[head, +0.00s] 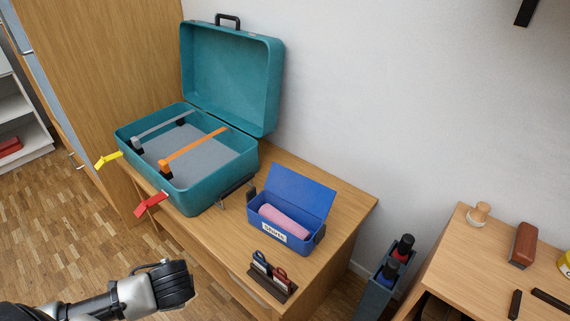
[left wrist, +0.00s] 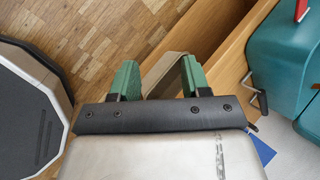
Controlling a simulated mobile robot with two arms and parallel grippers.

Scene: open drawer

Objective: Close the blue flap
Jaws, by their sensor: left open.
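The blue flap (head: 300,192) is the lid of a small blue box (head: 256,224) on the wooden dresser top. It stands open, tilted up at the back of the box. A pink roll (head: 284,221) lies inside, and a white label is on the front wall. My left gripper (left wrist: 158,75) is open and empty in the left wrist view, with two green fingers apart. In the head view its arm (head: 140,292) comes in at the lower left, well apart from the box; its fingertips are not clear there. A small blue corner (left wrist: 262,150) shows in the left wrist view. My right gripper is not in view.
An open teal suitcase (head: 190,200) stands left of the box, with red (head: 150,205) and yellow (head: 108,160) latches sticking out. A small holder (head: 270,280) with tools sits in front of the box. A grey bin (head: 380,285) stands right of the dresser.

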